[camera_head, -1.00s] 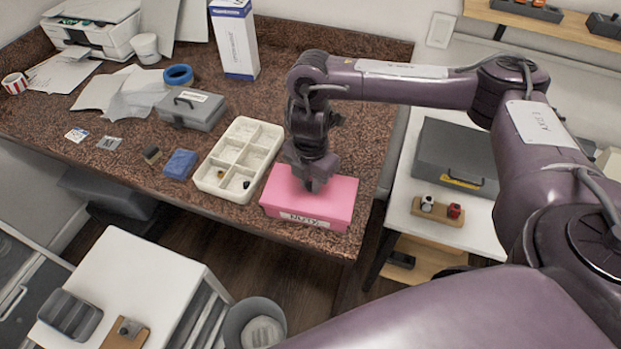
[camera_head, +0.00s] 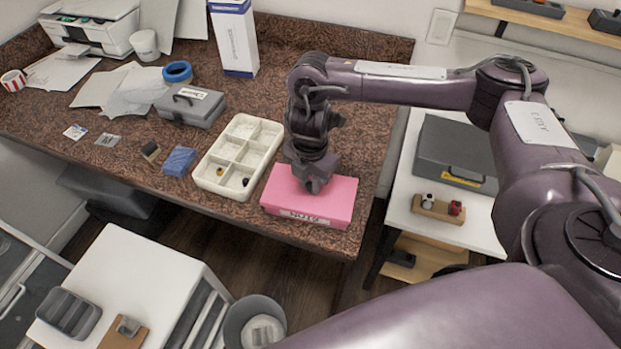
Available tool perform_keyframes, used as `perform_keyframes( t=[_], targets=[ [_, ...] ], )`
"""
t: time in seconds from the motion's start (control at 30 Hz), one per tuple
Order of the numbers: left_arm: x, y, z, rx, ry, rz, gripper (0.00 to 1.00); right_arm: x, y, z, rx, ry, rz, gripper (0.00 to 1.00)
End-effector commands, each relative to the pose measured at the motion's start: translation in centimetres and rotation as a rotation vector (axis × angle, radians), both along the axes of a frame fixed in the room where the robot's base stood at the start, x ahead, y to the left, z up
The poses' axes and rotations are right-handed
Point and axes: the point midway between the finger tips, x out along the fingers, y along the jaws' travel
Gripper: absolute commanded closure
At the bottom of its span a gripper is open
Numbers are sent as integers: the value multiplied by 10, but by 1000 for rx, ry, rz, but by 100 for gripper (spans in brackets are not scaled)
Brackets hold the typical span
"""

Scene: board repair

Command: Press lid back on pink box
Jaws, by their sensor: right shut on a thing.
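The pink box (camera_head: 336,203) stands at the front right edge of the speckled table, with a white label (camera_head: 310,217) on its front. Its pink lid (camera_head: 338,188) lies over the top; I cannot tell whether it sits fully flush. My right gripper (camera_head: 314,188) points down from above at the middle of the lid and is shut on it. The fingertips and what they grip are mostly hidden by the gripper body. My left gripper is not in view.
A cream compartment tray (camera_head: 223,176) with a few small parts stands close left of the box. A blue block (camera_head: 180,161) and a grey case (camera_head: 190,107) are farther left. The table's front edge (camera_head: 345,252) is just before the box. A white side table (camera_head: 478,236) stands to the right.

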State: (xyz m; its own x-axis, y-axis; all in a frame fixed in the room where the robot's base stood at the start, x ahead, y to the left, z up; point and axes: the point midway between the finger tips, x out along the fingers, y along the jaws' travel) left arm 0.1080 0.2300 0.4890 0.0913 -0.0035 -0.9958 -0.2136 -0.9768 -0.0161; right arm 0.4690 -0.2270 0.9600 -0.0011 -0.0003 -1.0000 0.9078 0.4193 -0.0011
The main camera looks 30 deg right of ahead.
Motion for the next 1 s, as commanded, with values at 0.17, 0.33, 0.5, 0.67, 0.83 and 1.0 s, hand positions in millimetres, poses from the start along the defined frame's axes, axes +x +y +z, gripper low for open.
perform_keyframes(
  t=[0.17,0.33,0.5,0.67,0.83,1.0],
  targets=[
    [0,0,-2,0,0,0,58,0,0,-3,0,0,0,100],
    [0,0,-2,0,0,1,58,0,0,-4,0,0,0,73],
    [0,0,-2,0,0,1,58,0,0,-4,0,0,0,54],
    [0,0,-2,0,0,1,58,0,0,-4,0,0,0,54],
    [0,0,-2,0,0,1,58,0,0,-4,0,0,0,33],
    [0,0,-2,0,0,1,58,0,0,-4,0,0,0,33]
  ],
)
